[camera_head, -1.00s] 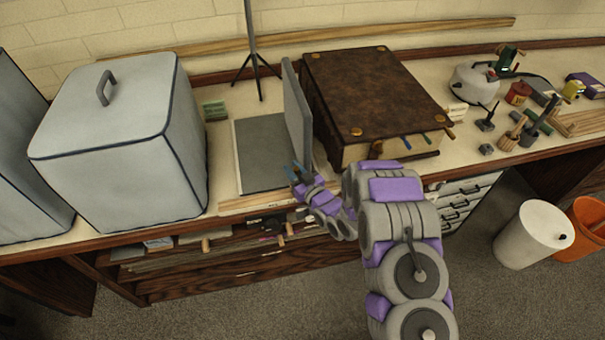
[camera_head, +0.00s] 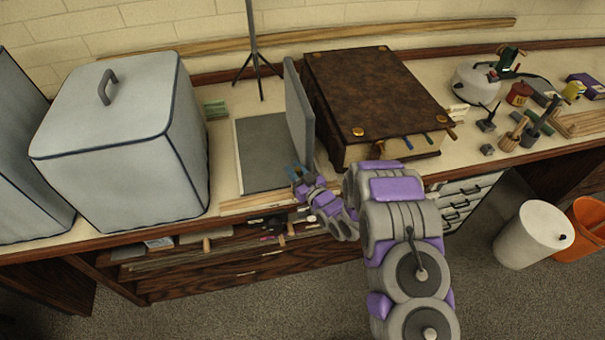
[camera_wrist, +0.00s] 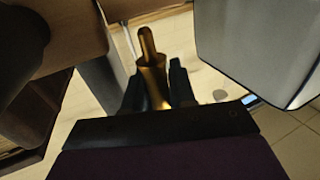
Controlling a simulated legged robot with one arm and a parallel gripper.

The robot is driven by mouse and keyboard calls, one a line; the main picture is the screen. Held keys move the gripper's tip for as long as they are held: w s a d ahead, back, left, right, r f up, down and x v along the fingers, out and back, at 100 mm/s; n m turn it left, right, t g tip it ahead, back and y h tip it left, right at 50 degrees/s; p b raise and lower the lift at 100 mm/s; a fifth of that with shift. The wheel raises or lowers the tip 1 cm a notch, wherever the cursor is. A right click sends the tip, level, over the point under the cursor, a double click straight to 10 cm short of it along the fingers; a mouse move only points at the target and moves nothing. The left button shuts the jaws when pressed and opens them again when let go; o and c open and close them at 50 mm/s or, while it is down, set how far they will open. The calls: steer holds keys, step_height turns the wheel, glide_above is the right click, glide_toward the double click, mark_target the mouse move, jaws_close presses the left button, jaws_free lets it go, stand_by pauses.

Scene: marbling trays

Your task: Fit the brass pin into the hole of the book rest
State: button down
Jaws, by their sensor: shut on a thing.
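My gripper (camera_wrist: 158,90) is shut on the brass pin (camera_wrist: 149,60), which points away from the jaws in the wrist view. In the head view my gripper (camera_head: 299,173) is above the front of the bench, close to the lower end of a grey L-shaped stand, which looks like the book rest (camera_head: 262,160). The stand has a flat grey base and an upright grey panel on its right side. I cannot make out its hole in either view. The pin is too small to make out clearly in the head view.
A large brown book (camera_head: 375,85) lies right of the upright panel. A pale grey covered box (camera_head: 120,150) stands to the left. A thin black stand (camera_head: 254,45) is behind. Small tools and pots crowd the right end of the bench (camera_head: 226,160).

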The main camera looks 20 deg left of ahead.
steer(key=shift+f, duration=0.2)
steer(key=shift+d+f, duration=0.15)
steer(key=shift+f, duration=0.15)
steer(key=shift+f, duration=1.05)
steer(key=c, duration=0.8)
jaws_free()
steer(key=shift+c, duration=0.2)
steer(key=p+v, duration=0.1)
steer(key=v, duration=1.6)
steer(key=shift+s+p, duration=0.25)
steer(key=shift+p, duration=0.15)
